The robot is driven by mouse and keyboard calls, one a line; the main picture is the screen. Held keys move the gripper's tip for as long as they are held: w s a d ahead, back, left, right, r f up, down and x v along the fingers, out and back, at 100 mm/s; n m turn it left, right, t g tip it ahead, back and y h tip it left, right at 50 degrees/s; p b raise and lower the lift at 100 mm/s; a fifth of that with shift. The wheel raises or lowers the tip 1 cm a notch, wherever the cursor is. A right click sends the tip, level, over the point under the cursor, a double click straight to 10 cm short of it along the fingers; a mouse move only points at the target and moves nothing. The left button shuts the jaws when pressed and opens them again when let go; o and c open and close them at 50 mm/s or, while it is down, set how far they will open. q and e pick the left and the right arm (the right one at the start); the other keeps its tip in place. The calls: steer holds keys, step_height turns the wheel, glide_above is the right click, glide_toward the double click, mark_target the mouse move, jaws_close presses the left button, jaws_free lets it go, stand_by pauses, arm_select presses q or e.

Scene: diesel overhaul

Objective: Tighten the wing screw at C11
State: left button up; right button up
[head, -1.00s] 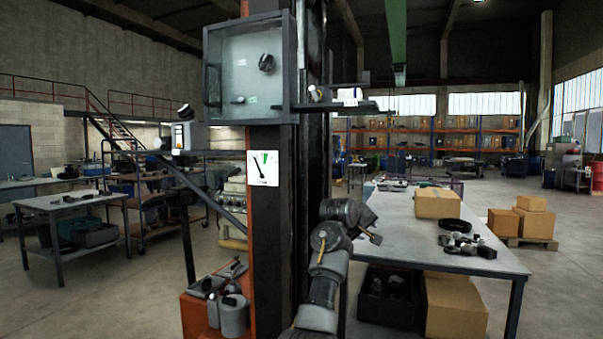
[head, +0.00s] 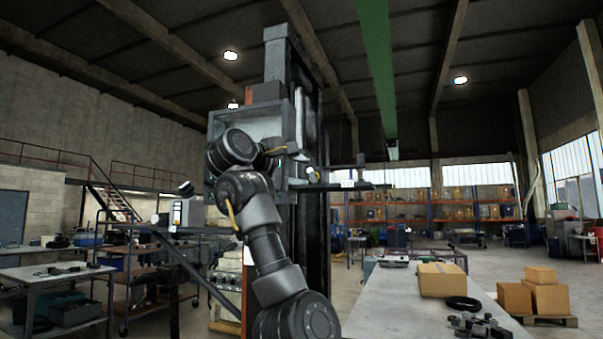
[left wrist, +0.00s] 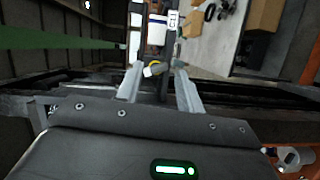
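My left arm rises in front of the grey glass-fronted box (head: 262,122) on the column. My left gripper (head: 299,156) is small at the box's right edge in the head view. In the left wrist view its two grey fingers (left wrist: 158,88) are apart with nothing clamped between them. My right gripper is not in view.
A dark bracket arm (head: 368,186) with a white label (head: 347,184) sticks out right of the column. A table (head: 390,300) with a cardboard box (head: 441,279) stands at the right. Another bracket with a small device (head: 186,214) is at the left.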

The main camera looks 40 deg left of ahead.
arm_select(q)
steer(key=w+n+y+p, duration=0.1)
steer(key=n+y+p, duration=0.2)
steer(key=n, duration=0.7)
steer(key=w+n+t+y+p, duration=0.1)
steer(key=n+y+p, duration=0.3)
steer(key=n, duration=0.6)
steer(key=w+n+y+p, duration=0.1)
steer(key=n+y+p, duration=0.2)
steer(key=n+p, duration=0.4)
steer(key=shift+w+a+f+n+y, duration=0.1)
steer(key=shift+a+n+y, duration=0.1)
steer(key=shift+n, duration=0.5)
steer(key=shift+w+a+f+n+y, duration=0.1)
steer(key=shift+a+n, duration=0.05)
steer(key=shift+n, duration=0.55)
steer(key=shift+w+r, duration=0.1)
steer(key=shift+w, duration=0.1)
steer(key=shift+w+a, duration=0.3)
steer(key=shift+a, duration=0.25)
steer(key=shift+s+d+r+b, duration=0.15)
steer(key=shift+d+b, duration=0.15)
steer(key=shift+d, duration=0.05)
steer(key=shift+a, duration=0.1)
